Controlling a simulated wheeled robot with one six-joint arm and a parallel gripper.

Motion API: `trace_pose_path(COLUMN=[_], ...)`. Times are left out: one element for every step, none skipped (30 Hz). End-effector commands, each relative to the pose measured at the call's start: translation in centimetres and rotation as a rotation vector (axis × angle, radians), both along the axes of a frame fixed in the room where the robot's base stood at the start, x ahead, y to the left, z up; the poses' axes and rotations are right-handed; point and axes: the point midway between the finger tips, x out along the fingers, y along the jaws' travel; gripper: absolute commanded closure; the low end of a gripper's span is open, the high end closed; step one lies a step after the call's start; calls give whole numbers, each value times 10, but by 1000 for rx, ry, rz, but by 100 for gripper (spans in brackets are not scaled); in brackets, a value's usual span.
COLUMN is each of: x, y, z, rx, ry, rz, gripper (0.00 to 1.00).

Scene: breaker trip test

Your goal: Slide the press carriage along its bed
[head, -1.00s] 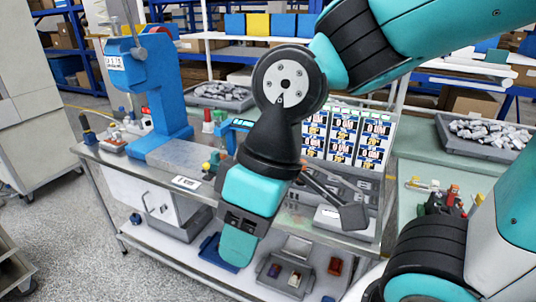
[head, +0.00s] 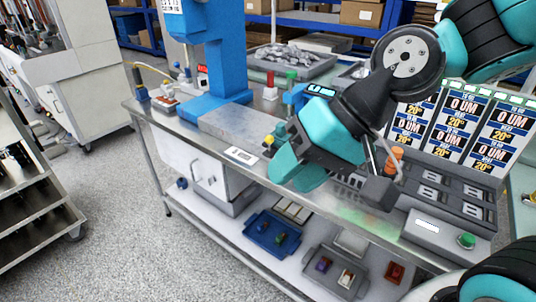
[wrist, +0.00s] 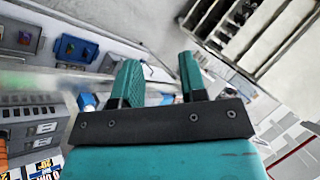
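The blue press (head: 228,58) stands on the workbench, its top cut off by the picture's upper edge. A flat grey bed (head: 232,126) runs from its foot toward the middle of the bench. At the bed's right end is a small fitting with a yellow knob (head: 269,140); I cannot tell whether this is the carriage, and my gripper partly hides that area. My gripper (head: 290,168) is above the bench's front edge, just right of the yellow knob. In the wrist view my gripper (wrist: 160,75) has its two teal fingers apart, with nothing held between them.
Right of my gripper are an orange cylinder (head: 394,160), a grey panel and a box with a green button (head: 466,240). Several price-like display cards (head: 450,125) stand behind. A blue tray (head: 271,234) lies on the lower shelf. Open floor lies left of the bench.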

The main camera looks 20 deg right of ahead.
Motion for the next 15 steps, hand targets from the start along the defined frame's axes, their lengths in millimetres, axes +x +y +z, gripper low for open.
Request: trace_pose_path(x=[16, 25, 38, 48, 58, 71, 81, 92, 105, 114, 123, 134, 141, 148, 155], y=[2, 3, 3, 3, 1, -3, -8, -13, -23, -30, -39, -52, -61, -71, -84], z=[-46, -56, -69, -78, -87, -98, -106, -114, -125, -132, -138, -146, -152, -156, -162], rx=[90, 153, 239, 306, 376, 473, 549, 627, 733, 813, 895, 1002, 1080, 1155, 1249], ry=[47, 76, 118, 152, 187, 237, 274, 314, 367, 409, 448, 500, 539, 574, 617], rz=[-129, -211, -319, -398, -478, -583, -661, -737, -837, -906, -972, -1051, -1105, -1154, -1209], gripper=[61, 61, 61, 61, 61, 61, 61, 61, 61, 61, 61, 61, 61, 61, 61])
